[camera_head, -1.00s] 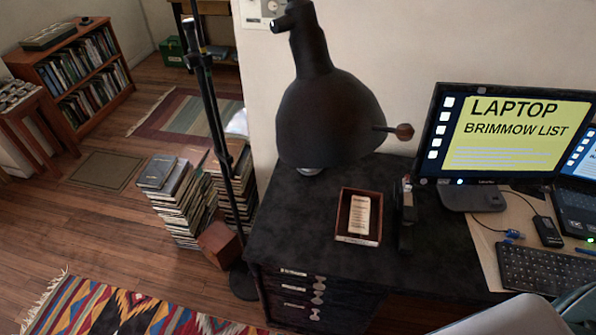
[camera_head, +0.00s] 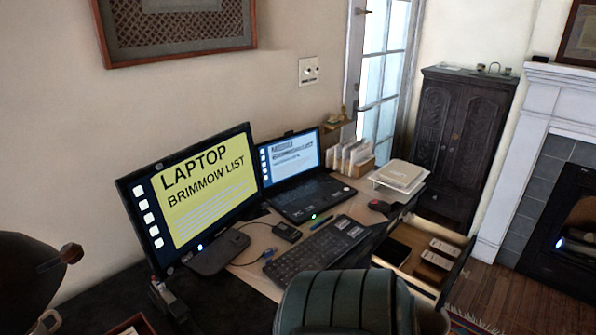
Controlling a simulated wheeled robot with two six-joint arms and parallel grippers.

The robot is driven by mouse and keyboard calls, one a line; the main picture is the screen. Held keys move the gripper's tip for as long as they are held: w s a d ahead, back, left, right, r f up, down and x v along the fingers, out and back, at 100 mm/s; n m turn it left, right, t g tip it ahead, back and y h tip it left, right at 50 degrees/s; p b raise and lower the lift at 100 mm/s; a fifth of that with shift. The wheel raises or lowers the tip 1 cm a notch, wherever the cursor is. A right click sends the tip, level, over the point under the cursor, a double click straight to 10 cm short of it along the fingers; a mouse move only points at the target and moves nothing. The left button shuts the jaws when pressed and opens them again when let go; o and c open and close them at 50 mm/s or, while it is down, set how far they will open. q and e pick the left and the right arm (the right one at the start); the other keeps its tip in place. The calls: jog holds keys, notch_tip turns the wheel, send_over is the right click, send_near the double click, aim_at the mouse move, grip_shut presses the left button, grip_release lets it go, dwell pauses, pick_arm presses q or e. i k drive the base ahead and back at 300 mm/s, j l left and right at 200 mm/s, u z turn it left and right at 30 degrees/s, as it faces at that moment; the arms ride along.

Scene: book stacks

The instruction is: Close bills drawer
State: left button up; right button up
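An open drawer (camera_head: 456,266) sticks out from the right side of the desk, below the desktop. A dark flat item (camera_head: 391,250) and pale and brown items (camera_head: 436,257) lie in it. No label on this drawer can be read, so I cannot tell whether it is the bills drawer. The chair back hides part of its near end. Neither of my grippers is in view.
A dark green chair (camera_head: 340,302) stands in front of the desk. The desk holds a monitor (camera_head: 205,185), laptop (camera_head: 303,195), keyboard (camera_head: 318,250), letter holder (camera_head: 350,158) and paper tray (camera_head: 400,178). Wood floor (camera_head: 520,303) is open at right, before the fireplace (camera_head: 560,215).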

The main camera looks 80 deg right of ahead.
aim_at(417, 233)
jog(key=z, duration=1.7)
